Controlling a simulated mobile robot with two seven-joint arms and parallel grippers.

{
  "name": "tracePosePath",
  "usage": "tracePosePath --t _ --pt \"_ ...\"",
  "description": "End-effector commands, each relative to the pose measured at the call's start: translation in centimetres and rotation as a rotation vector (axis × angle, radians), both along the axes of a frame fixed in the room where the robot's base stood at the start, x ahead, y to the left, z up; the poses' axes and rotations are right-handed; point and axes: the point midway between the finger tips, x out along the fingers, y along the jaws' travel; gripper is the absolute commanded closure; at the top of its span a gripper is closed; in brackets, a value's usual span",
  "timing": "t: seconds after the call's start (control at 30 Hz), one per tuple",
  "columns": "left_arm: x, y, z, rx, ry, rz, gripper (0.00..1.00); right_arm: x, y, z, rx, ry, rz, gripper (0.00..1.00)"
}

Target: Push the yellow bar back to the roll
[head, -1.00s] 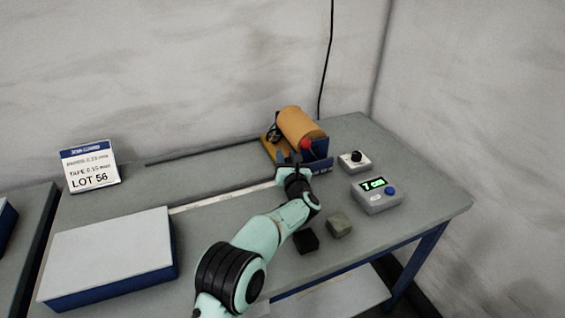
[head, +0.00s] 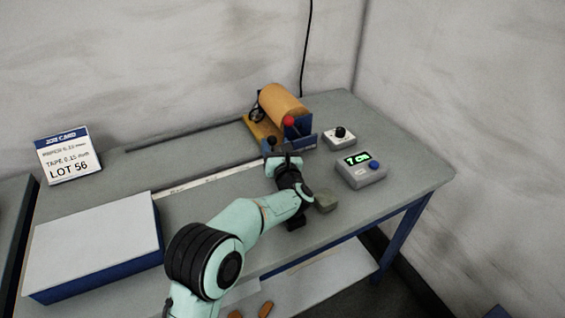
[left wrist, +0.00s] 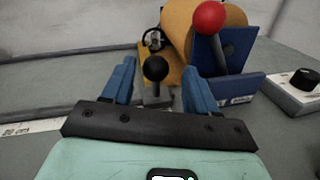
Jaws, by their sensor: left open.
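The yellow bar (head: 260,131) lies along the left side of the copper-coloured roll (head: 284,102). In the left wrist view a small part of the yellow bar (left wrist: 144,52) shows behind a black ball knob (left wrist: 155,67) on a grey base. The roll (left wrist: 181,25) is behind it to the right. My left gripper (head: 284,158) is open in front of the roll's blue stand (head: 303,141). In the left wrist view the blue fingers of my left gripper (left wrist: 160,78) are on either side of the knob; contact is unclear. My right gripper is not in view.
A red-knobbed lever (head: 289,121) stands at the roll. A dial box (head: 339,138) and a display box (head: 361,172) are to the right. A grey block (head: 326,202) is near my arm. A white-topped box (head: 95,245) and a lot card (head: 69,155) are at left.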

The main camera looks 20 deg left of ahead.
Motion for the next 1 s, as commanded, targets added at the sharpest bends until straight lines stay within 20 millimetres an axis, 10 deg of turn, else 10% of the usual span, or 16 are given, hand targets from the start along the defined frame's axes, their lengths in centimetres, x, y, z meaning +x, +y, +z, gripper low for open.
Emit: tracePosePath --t 0.4,1.0 --pt "-6.0 -4.8 0.0 -0.001 -0.001 -0.003 0.42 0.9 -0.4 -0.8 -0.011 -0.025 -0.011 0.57" --pt "-6.6 -5.3 0.1 0.001 -0.001 -0.002 0.42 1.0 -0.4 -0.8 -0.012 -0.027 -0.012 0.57"
